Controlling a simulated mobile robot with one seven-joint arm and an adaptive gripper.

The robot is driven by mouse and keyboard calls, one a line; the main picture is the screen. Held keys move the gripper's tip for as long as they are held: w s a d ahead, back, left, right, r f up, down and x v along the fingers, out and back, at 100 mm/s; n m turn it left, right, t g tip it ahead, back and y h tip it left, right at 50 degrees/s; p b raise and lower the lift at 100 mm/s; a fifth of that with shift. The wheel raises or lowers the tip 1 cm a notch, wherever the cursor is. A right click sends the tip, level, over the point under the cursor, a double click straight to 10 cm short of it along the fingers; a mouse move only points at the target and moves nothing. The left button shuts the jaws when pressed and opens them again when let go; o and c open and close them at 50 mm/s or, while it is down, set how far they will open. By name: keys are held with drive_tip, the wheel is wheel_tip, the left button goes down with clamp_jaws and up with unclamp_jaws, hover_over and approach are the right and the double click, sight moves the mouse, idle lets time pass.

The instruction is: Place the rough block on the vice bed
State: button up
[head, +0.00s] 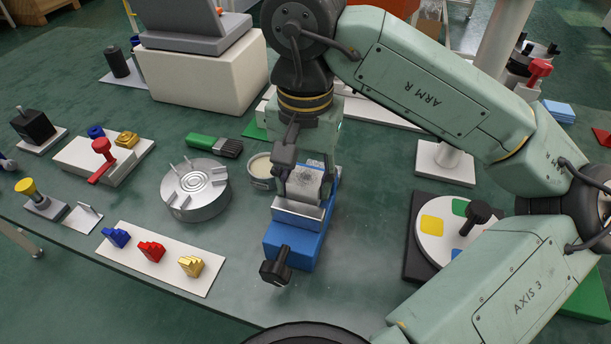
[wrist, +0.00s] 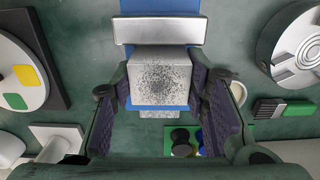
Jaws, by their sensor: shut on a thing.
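The rough block (head: 304,184) is a grey cube with a dark speckled face. My gripper (head: 302,172) is shut on it. In the wrist view the block (wrist: 160,78) sits between the two dark finger pads of my gripper (wrist: 160,88). The blue vice (head: 288,245) has a silver jaw (head: 299,214) and a black handle (head: 276,266) at its near end. The block is over the vice, just behind that jaw. The silver jaw (wrist: 160,31) also shows in the wrist view. The block hides most of the bed, so I cannot tell whether they touch.
A round metal chuck (head: 196,190) and a small tin (head: 260,172) stand left of the vice. A green-handled brush (head: 206,143) lies behind them. A white strip (head: 150,278) holds small stepped pieces. A dial with coloured patches (head: 445,228) is at right. Bare table lies between the dial and vice.

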sight(305, 178)
drive_tip(key=shift+f, duration=0.35)
drive_tip(key=shift+f+b, duration=0.2)
drive_tip(key=shift+b, duration=0.1)
drive_tip(key=o, duration=1.4)
drive_tip(key=shift+c, duration=0.2)
drive_tip(key=shift+r, duration=0.1)
wheel_tip(305, 178, up, 12)
drive_tip(key=p, duration=0.1)
drive_tip(key=shift+r, duration=0.15)
